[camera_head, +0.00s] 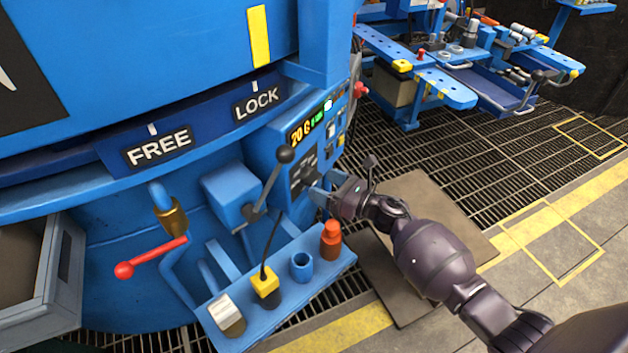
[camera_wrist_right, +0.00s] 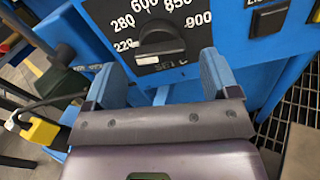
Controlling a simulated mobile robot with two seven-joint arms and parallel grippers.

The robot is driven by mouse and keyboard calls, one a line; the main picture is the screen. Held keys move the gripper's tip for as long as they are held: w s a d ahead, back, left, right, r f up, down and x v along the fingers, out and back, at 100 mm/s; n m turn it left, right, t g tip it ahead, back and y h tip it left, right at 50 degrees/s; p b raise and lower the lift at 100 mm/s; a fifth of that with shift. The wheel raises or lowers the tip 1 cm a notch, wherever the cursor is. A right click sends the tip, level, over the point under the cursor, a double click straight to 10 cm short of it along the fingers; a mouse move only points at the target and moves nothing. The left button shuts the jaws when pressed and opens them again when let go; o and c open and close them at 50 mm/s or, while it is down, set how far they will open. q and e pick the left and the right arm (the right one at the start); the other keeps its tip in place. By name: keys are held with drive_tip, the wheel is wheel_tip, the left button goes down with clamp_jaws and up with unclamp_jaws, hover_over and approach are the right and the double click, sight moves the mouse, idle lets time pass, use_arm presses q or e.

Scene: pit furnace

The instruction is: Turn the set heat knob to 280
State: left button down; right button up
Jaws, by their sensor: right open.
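The set heat knob (camera_wrist_right: 160,43) is a black knob on a dark dial plate, seen in the right wrist view. White numbers 220, 280, 600, 850 and 900 run around it. A pale mark on the knob's left end is beside 220, below 280. My right gripper (camera_wrist_right: 162,74) is open, its blue fingers to the lower left and lower right of the knob, with no clear contact. My left gripper is out of view.
A lit display (camera_head: 308,128) is above the dial. A black-balled lever (camera_head: 268,180) stands left of the panel. A blue shelf (camera_head: 325,262) below holds an orange-red item (camera_head: 331,238) and a yellow block (camera_head: 265,286). Open grated floor lies to the right.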

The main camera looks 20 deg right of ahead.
sight(314, 178)
drive_tip(key=shift+x, duration=1.7)
drive_tip(key=shift+c, duration=0.2)
drive_tip(key=c, duration=0.9)
